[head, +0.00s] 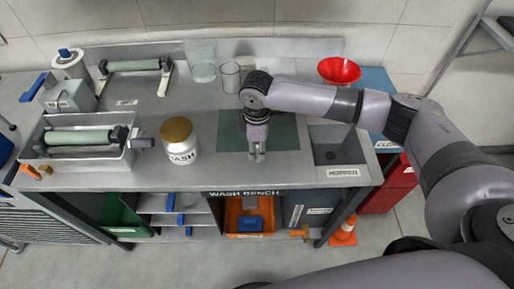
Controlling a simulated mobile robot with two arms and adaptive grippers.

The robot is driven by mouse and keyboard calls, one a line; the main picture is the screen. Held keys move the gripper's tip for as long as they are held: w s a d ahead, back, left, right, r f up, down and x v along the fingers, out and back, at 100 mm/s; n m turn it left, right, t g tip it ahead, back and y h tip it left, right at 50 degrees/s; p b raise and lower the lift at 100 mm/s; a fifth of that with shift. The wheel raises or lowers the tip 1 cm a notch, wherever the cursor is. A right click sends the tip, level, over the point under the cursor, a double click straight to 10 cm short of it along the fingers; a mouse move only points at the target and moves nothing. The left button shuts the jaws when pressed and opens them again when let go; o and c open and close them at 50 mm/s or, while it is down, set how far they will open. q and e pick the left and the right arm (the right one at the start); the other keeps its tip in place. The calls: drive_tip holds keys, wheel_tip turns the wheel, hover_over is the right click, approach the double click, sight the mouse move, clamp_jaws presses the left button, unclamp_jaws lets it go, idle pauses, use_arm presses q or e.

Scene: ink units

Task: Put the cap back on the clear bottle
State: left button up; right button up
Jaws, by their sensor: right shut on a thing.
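My right gripper (257,156) points down over the front of the bench, at the near edge of a dark green mat. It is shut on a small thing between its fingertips. The fingers hide most of that thing, and I cannot tell whether it is a cap. A white jar labelled WASH (183,153) stands upright to the left of the gripper, apart from it, with a tan-gold lid (176,130) on top. Clear glass vessels stand at the back: a wide one (203,72) and a narrower one (230,79). I cannot single out the clear bottle. My left gripper is not in view.
The green mat (284,133) lies on the grey bench. A sink (330,150) is at the right, a red bowl (339,71) at the back right. A metal tray (128,159) with a green roller is at the left. The bench is clear between jar and mat.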

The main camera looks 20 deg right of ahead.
sight(257, 146)
use_arm(q)
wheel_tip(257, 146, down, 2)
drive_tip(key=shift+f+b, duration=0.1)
drive_tip(key=shift+b, duration=0.95)
use_arm(e)
wheel_tip(257, 146, up, 20)
drive_tip(key=shift+f, duration=0.15)
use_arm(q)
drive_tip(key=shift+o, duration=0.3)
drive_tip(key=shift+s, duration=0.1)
use_arm(e)
drive_tip(key=shift+f, duration=0.1)
